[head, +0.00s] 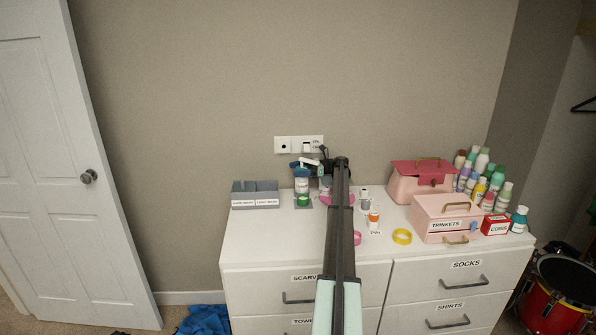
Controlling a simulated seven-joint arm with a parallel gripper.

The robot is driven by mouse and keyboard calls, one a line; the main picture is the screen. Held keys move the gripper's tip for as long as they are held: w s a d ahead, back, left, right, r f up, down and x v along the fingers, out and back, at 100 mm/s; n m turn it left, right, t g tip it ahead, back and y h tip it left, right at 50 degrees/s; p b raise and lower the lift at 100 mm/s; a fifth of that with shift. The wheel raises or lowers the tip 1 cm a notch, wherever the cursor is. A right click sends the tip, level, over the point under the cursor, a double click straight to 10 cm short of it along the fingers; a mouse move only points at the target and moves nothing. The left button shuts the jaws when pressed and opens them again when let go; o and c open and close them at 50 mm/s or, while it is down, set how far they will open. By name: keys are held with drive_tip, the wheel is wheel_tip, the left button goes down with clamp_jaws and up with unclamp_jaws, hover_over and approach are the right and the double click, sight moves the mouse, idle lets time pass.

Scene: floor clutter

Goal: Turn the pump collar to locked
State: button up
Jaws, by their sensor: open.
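The pump bottle (301,186) stands upright on the dresser top near its back edge, left of my arm. It has a white spout at the top, a blue upper part, a pale label and green near its base. The collar's markings are too small to read, so I cannot tell its setting. My gripper (322,166) is at the far end of my outstretched arm, close to the right side of the bottle's top. Its jaws are open. The fingers are small and dark here, and I cannot tell whether they touch the collar.
A grey divided box (255,196) stands left of the bottle. Small bottles (374,217) and a yellow tape ring (402,236) lie right of my arm. Pink boxes (447,213) and several coloured bottles fill the right side. The dresser's (256,245) front left top is clear.

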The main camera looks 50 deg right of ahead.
drive_tip(key=shift+s+d, duration=0.1)
drive_tip(key=v, duration=0.7)
drive_tip(key=shift+d, duration=0.15)
